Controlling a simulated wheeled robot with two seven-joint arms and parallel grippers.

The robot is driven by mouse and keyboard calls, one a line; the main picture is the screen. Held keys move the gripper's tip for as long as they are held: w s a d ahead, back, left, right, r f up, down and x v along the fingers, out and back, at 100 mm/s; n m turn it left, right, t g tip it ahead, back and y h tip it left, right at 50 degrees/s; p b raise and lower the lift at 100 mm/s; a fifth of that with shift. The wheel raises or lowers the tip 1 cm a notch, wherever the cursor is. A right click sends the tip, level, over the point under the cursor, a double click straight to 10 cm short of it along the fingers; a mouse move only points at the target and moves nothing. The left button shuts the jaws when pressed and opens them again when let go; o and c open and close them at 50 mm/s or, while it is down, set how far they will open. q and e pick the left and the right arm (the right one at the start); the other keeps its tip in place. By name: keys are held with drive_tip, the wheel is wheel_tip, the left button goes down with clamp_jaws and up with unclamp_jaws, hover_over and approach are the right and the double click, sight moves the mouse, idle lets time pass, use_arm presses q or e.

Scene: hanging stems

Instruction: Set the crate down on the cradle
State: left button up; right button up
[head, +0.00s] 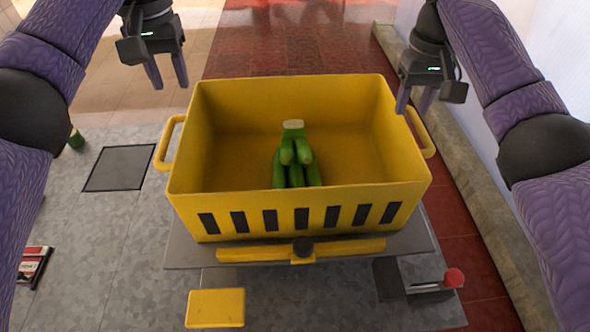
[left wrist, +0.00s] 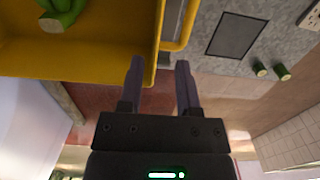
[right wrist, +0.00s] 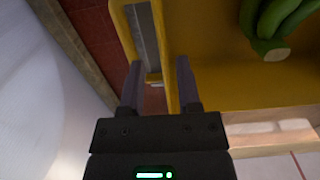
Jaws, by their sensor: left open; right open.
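The yellow crate (head: 310,207) stands upright on a grey plate (head: 190,249), which looks like the cradle, at the middle of the head view. It holds a bunch of green bananas (head: 296,160). My left gripper (head: 168,84) is open and empty, beyond the left handle (head: 166,150). In the left wrist view its fingers (left wrist: 160,65) point at the crate's corner, with the handle (left wrist: 178,25) ahead. My right gripper (head: 414,106) is open near the right handle (head: 420,132). In the right wrist view its fingers (right wrist: 158,70) appear to straddle the crate wall or handle; contact is unclear.
A yellow pad (head: 215,308) and a red-knobbed lever (head: 453,278) are nearer. A dark square (head: 119,168) lies left on the grey surface. A wall and ledge (head: 450,150) run along the right.

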wheel_tip(320, 180, up, 5)
drive_tip(key=shift+f, duration=0.2)
use_arm(q)
wheel_tip(320, 180, up, 12)
drive_tip(key=p, duration=1.8)
use_arm(e)
wheel_tip(320, 180, up, 20)
drive_tip(key=shift+s, duration=0.35)
use_arm(q)
wheel_tip(320, 180, up, 15)
drive_tip(key=p, duration=1.4)
drive_tip(key=shift+p, duration=0.35)
use_arm(e)
wheel_tip(320, 180, up, 12)
